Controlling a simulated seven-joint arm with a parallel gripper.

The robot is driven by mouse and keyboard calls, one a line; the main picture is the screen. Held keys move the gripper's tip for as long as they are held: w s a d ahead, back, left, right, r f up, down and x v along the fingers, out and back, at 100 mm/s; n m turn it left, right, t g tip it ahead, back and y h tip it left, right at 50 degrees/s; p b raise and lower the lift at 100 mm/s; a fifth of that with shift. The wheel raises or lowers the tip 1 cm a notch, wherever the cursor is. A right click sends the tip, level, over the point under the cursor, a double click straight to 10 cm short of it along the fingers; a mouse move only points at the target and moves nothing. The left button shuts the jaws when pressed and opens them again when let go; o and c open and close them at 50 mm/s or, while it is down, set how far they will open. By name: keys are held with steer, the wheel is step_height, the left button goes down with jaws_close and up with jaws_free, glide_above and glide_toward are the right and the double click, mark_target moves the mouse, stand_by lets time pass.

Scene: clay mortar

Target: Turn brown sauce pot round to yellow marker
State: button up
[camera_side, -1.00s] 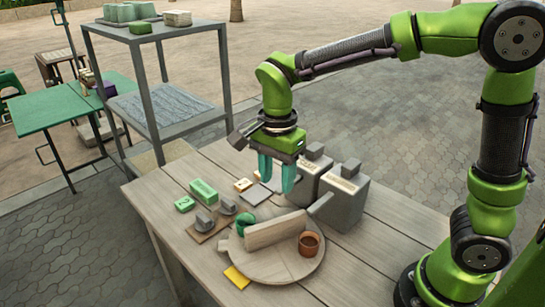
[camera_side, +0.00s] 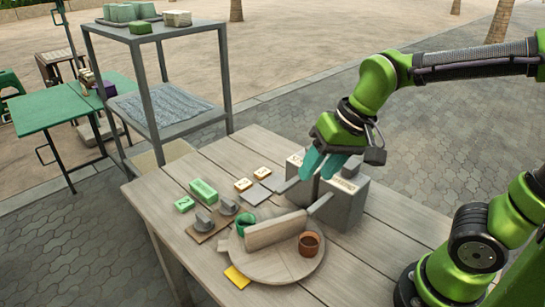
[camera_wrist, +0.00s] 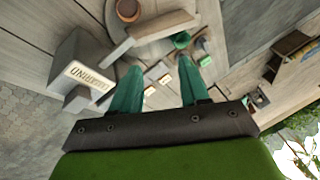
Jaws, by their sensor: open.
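The brown sauce pot (camera_side: 309,244) stands upright on the right part of a round wooden turntable (camera_side: 283,268). It also shows at the top of the wrist view (camera_wrist: 128,10). A yellow marker (camera_side: 237,277) lies by the turntable's front left edge. An upright board (camera_side: 276,230) crosses the turntable, and a green pot (camera_side: 246,226) stands behind it on the left. My gripper (camera_side: 318,166) is open and empty, tilted above the grey boxes, behind and above the turntable and apart from the pot. Its two teal fingers are spread in the wrist view (camera_wrist: 157,80).
Two grey boxes with levers (camera_side: 343,203) stand behind the turntable. Two grey knobs on a brown board (camera_side: 204,222), green blocks (camera_side: 203,190) and small labelled tiles (camera_side: 243,184) lie to the left. A grey shelf (camera_side: 166,84) stands beyond the table. The near right tabletop is clear.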

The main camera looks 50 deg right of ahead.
steer(key=s+d+r+t, duration=0.2)
steer(key=s+d+t, duration=0.1)
steer(key=s, duration=0.1)
steer(key=w+d+g, duration=0.2)
steer(key=d, duration=0.2)
steer(key=w+d+f+m+g+h, duration=0.1)
steer(key=w+d+g, duration=0.1)
steer(key=d, duration=0.2)
steer(key=w+d+f+g+h, duration=0.1)
steer(key=w+d+g, duration=0.1)
steer(key=d, duration=0.2)
steer(key=shift+d+m, duration=0.2)
steer(key=shift+m, duration=0.1)
steer(key=shift+w+d+r, duration=0.1)
steer(key=shift+d+r, duration=0.05)
steer(key=shift+d, duration=0.2)
steer(key=shift+d+r+g, duration=0.25)
steer(key=shift+r+g, duration=0.1)
steer(key=shift+g, duration=0.05)
steer(key=shift+s+a, duration=0.1)
steer(key=shift+s, duration=0.15)
